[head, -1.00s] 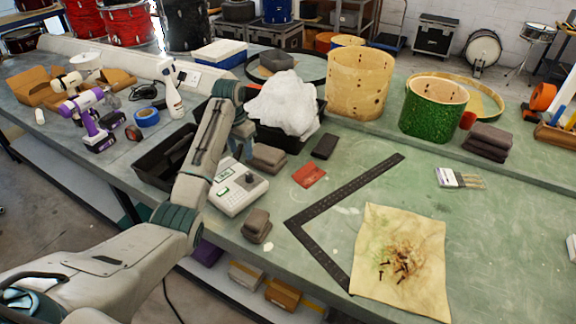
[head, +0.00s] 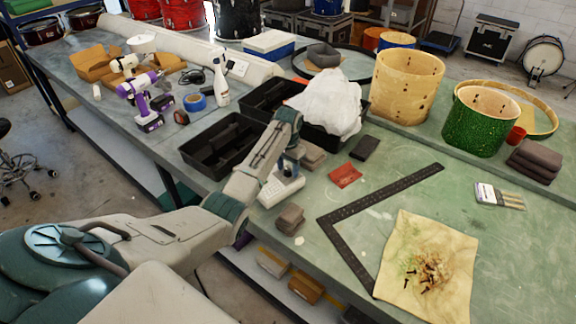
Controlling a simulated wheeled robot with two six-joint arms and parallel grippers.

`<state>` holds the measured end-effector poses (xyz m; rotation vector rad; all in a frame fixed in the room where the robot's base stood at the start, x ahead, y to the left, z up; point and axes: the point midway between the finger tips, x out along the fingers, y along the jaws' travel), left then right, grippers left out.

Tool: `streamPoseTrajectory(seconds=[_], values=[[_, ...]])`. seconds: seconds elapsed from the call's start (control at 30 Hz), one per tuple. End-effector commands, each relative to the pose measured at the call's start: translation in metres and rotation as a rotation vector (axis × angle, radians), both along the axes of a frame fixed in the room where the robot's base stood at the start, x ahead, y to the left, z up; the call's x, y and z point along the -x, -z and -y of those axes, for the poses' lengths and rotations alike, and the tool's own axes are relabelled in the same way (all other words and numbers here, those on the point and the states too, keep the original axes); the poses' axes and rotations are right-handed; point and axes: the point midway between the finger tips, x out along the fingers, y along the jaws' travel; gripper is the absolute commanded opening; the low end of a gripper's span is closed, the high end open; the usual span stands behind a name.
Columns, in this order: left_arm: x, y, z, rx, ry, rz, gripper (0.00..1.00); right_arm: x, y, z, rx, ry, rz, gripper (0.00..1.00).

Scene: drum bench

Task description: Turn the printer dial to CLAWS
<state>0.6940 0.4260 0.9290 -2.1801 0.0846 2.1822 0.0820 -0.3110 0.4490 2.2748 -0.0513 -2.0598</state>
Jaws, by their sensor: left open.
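The white printer (head: 284,190) sits near the front edge of the workbench in the head view. My left arm reaches across it from the left and hides much of its top. I cannot make out the dial or its lettering. My left gripper (head: 289,168) points down at the printer's back part, open, with its fingers mostly hidden by my own wrist. I cannot tell whether it touches the printer. My right gripper is not in view.
A black tray (head: 222,145) stands to the left.

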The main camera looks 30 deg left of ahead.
Motion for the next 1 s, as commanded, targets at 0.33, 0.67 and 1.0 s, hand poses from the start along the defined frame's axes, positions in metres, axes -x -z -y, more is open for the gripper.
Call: streamPoseTrajectory(seconds=[0.33, 0.67, 1.0], values=[[0.0, 0.002, 0.0, 0.0, 0.0, 0.0, 0.34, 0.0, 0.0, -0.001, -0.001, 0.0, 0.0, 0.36], [0.0, 0.001, 0.0, 0.0, -0.006, 0.0, 0.04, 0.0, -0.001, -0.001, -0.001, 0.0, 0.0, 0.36], [0.0, -0.002, 0.0, 0.001, -0.143, 0.0, 0.04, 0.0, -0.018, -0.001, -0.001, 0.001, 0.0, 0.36]])
